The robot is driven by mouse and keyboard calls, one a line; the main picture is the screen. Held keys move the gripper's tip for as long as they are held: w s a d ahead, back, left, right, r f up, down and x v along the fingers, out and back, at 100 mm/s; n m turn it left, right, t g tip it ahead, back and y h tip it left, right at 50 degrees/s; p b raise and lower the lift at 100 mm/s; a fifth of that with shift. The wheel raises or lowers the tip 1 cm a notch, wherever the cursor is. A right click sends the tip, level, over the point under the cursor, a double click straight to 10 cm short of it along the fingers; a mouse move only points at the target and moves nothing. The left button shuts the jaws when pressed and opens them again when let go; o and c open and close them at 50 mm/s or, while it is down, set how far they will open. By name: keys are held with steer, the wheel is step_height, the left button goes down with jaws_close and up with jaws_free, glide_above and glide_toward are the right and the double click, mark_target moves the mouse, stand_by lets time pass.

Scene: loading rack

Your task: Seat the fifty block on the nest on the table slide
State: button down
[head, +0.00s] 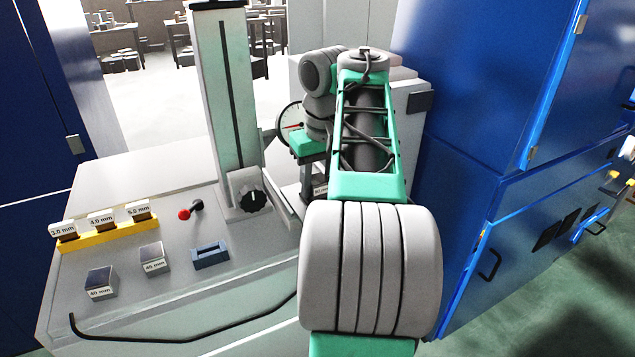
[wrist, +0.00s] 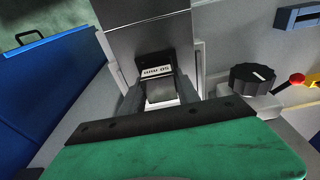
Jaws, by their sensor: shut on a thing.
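The fifty block (wrist: 160,90) is a small steel block with a white label that reads upside down in the wrist view. My gripper (wrist: 160,98) is shut on it, with one finger on each side. In the head view my gripper (head: 313,158) is beside the machine's column, and part of the block's label (head: 320,189) shows below it, partly behind my arm. A grey metal surface (wrist: 148,32) lies just beyond the block in the wrist view. I cannot make out the nest, and I cannot tell whether the block touches anything beneath it.
The column (head: 227,100), black knob (head: 250,198) and dial gauge (head: 287,122) stand close to my gripper. A red-tipped lever (head: 185,214), blue holder (head: 210,256), two labelled blocks (head: 101,282) (head: 153,259) and yellow rack (head: 107,234) sit left. Blue cabinets (head: 480,150) stand right.

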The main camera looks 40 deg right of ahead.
steer(key=shift+f, duration=0.15)
steer(key=c, duration=0.8)
jaws_free()
